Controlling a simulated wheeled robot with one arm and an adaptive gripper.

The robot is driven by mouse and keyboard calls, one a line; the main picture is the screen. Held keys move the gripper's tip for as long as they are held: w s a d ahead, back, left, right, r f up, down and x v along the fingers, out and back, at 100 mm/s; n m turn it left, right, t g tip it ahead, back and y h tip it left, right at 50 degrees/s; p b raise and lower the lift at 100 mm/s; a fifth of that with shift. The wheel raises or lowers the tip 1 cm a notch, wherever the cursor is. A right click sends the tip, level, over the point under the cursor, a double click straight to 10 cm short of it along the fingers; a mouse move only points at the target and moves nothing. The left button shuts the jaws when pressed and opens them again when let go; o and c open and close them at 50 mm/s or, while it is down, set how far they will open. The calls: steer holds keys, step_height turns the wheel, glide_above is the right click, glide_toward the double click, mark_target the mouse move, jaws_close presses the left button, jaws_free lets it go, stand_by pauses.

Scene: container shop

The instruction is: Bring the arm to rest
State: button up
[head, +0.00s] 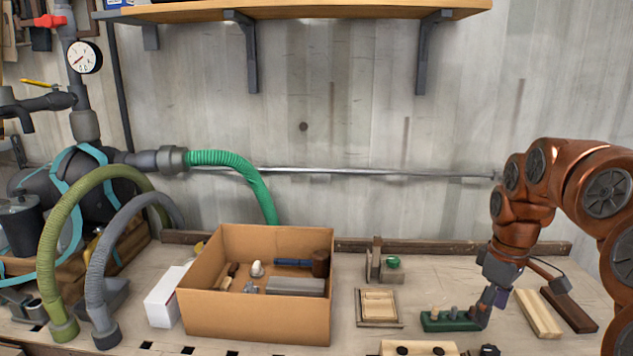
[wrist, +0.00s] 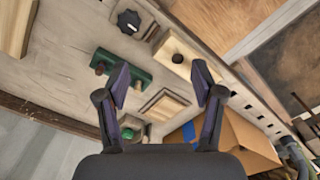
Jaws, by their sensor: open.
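My copper-coloured arm reaches in from the right in the head view. My gripper (head: 492,300) hangs low over the right part of the workbench (head: 345,272), at the right end of a green block with pegs (head: 447,320). In the wrist view my gripper (wrist: 162,85) has its two dark fingers apart, with nothing between them. The green block (wrist: 122,72) lies beyond the left finger in that view. I cannot tell whether the fingers touch it.
An open cardboard box (head: 255,315) with several items stands left of centre, beside a white box (head: 166,298). A wooden frame (head: 378,308) and light and dark wood strips (head: 568,309) lie near my gripper. A shelf (head: 300,12) hangs above. Hoses (head: 75,220) stand at left.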

steer(key=s+a+r+m+p, duration=0.1)
steer(key=s+a+r+p, duration=0.1)
steer(key=s+a, duration=0.45)
steer(key=s+a+r+m+p, duration=0.1)
steer(key=s+a+r+p, duration=0.15)
steer(key=s+a, duration=0.4)
steer(key=s+a+f+m+g+p, duration=0.1)
steer(key=s+a+f+m+p, duration=0.2)
steer(key=s, duration=1.2)
steer(key=shift+s+m+g+p, duration=0.3)
steer(key=shift+m+g+p, duration=0.15)
steer(key=shift+m, duration=0.55)
